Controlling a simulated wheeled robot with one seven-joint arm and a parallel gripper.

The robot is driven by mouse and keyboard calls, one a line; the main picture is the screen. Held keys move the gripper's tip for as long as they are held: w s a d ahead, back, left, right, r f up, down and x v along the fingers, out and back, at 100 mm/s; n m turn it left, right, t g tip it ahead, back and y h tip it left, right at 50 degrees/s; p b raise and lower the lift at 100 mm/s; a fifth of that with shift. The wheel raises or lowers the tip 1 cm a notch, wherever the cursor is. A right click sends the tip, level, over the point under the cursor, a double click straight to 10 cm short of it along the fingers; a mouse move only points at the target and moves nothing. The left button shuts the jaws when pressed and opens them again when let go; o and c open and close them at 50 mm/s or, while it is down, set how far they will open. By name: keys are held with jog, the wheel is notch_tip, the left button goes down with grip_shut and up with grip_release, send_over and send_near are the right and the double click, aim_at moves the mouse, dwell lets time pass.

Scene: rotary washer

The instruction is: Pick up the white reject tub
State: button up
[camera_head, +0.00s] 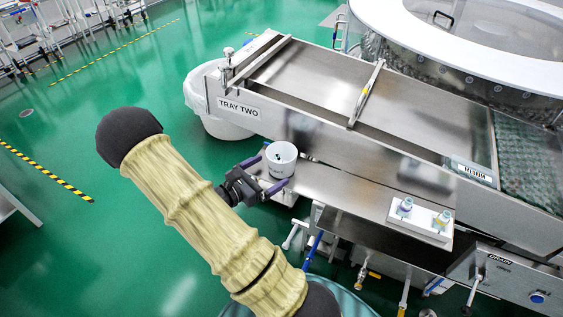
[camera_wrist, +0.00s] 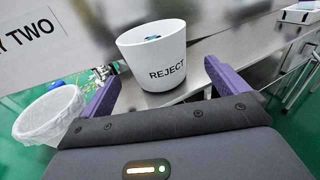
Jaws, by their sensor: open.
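The white reject tub (camera_wrist: 155,64) is a small round bucket marked REJECT, with something small and dark blue inside. It stands upright on a steel ledge below the TRAY TWO panel. In the head view the tub (camera_head: 281,158) is just beyond my gripper (camera_head: 272,172). In the wrist view my gripper (camera_wrist: 160,88) is open, with one purple finger to each side of the tub's lower part. I cannot tell whether the fingers touch it.
The steel ledge (camera_head: 345,192) carries a white block with two small vials (camera_head: 420,218) to the right. The TRAY TWO chute (camera_head: 330,85) rises close behind the tub. A white lined bin (camera_head: 222,127) stands on the green floor at left. Valves and pipes are below the ledge.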

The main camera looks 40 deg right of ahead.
jog(key=d, duration=0.2)
jog(key=d+p, duration=0.1)
jog(key=d, duration=0.1)
jog(key=shift+w+d+f, duration=0.15)
jog(key=shift+d, duration=0.15)
jog(key=c, duration=1.1)
notch_tip(320, 180, up, 10)
jog(key=shift+b, duration=0.4)
